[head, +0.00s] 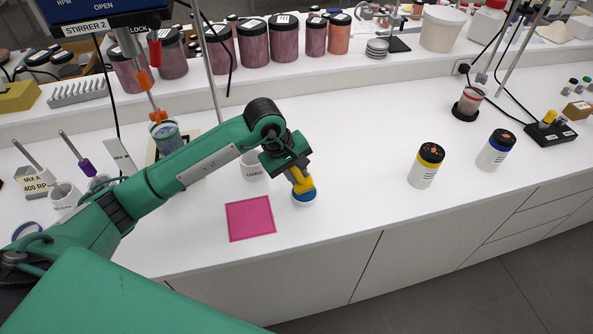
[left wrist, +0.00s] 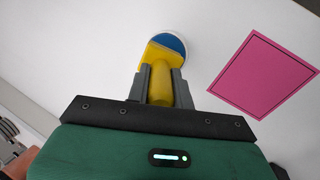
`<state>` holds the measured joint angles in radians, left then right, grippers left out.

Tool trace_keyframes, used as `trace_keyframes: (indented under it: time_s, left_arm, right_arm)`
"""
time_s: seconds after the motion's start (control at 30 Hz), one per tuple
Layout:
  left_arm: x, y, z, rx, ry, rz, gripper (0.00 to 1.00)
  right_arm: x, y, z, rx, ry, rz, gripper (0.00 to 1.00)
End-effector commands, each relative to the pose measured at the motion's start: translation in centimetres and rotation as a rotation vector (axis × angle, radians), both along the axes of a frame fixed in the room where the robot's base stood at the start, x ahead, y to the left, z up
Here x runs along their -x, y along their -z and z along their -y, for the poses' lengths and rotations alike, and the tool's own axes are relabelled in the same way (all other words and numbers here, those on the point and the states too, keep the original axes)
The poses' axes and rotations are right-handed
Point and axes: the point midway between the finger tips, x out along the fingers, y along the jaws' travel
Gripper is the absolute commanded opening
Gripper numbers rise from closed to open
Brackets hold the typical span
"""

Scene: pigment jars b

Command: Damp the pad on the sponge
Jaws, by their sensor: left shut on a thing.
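My left gripper (head: 298,172) is shut on the yellow handle (head: 302,184) of a pad tool, which also shows between the fingers in the left wrist view (left wrist: 160,85). The tool points down, and its wide yellow end is at a blue round sponge (head: 306,196) in a small white dish (head: 305,203). The sponge shows beyond the yellow end in the left wrist view (left wrist: 172,41). The tool's underside is hidden, so I cannot tell whether it touches the sponge. My right gripper is not in view.
A pink square mat (head: 250,218) lies left of the dish. A white cup marked USED (head: 253,167) stands behind it. A yellow-banded jar (head: 425,166) and a blue-banded jar (head: 495,151) stand to the right. The counter between the dish and these jars is clear.

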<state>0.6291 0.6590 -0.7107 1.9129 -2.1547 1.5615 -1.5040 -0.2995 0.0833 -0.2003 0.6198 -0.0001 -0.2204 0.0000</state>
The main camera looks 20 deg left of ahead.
Motion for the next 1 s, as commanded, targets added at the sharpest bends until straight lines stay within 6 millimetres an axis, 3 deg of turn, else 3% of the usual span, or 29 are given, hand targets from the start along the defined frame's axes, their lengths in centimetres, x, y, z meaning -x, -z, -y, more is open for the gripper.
trace_keyframes:
  time_s: [1.0]
  left_arm:
    - [-0.01, 0.58, 0.00, 0.000, 0.000, 0.000, 0.00]
  right_arm:
    - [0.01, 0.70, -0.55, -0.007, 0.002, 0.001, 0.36]
